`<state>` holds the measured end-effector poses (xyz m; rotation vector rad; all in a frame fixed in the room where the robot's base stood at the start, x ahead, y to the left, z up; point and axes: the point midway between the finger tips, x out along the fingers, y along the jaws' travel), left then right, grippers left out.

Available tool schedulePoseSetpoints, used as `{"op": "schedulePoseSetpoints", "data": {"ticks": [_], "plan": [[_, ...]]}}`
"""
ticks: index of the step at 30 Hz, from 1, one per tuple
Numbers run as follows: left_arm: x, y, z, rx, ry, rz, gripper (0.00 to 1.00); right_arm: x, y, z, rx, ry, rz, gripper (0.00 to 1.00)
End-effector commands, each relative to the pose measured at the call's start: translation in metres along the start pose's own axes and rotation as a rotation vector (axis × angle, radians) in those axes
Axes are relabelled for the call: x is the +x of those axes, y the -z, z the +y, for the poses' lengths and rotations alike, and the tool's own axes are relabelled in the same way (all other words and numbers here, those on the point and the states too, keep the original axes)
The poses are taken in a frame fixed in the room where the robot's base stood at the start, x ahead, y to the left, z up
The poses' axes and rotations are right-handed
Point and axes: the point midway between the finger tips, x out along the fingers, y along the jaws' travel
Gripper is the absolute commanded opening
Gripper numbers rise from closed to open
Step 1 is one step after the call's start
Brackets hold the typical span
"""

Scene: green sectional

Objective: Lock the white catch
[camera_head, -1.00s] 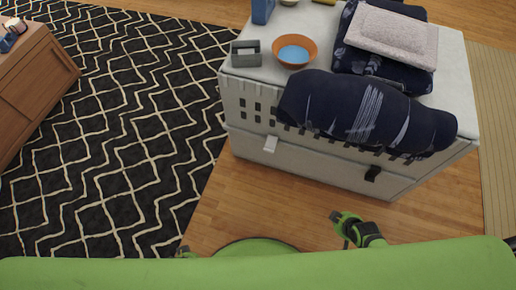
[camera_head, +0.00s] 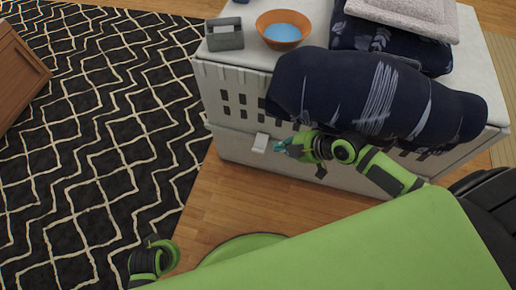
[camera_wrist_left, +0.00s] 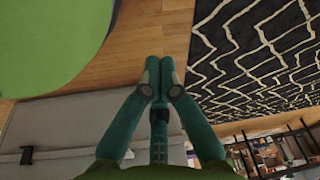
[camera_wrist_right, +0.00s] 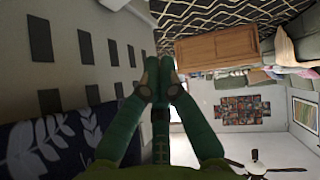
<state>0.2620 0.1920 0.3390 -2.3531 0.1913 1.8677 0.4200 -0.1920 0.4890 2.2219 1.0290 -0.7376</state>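The white catch (camera_head: 260,143) is a small pale tab on the front of the white chest, at the seam below its slotted upper part. My right gripper (camera_head: 281,147) is just right of it in the head view, in front of the chest; I cannot tell whether it touches. Its fingertips (camera_wrist_right: 160,68) meet in the right wrist view with nothing seen between them; the catch does not show there. My left gripper shows at the lower left in the head view, away from the chest; its fingertips (camera_wrist_left: 160,68) are together and empty in the left wrist view.
The chest top (camera_head: 245,60) holds a grey caddy (camera_head: 225,36), an orange bowl (camera_head: 283,38) and folded dark cloth. A dark blue patterned bundle (camera_head: 350,95) overhangs the front above my right arm. A black catch (camera_head: 321,172) is at the right.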

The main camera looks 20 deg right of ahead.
Motion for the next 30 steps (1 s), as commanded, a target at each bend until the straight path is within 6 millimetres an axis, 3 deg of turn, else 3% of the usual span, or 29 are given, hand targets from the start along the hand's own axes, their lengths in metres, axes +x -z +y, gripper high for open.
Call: {"op": "schedulePoseSetpoints", "data": {"ticks": [8,20,30], "plan": [[-0.01,0.008,-0.001,-0.001,0.001,0.014,0.0,0.023,-0.001,0.0,0.004,-0.003,0.002,0.0],[-0.067,0.029,-0.004,-0.008,0.008,0.053,0.0,0.105,-0.001,0.0,0.004,-0.002,0.002,0.0],[-0.112,0.031,-0.006,-0.011,0.013,0.077,0.0,0.126,-0.026,0.001,0.003,-0.003,0.0,0.0]]}}
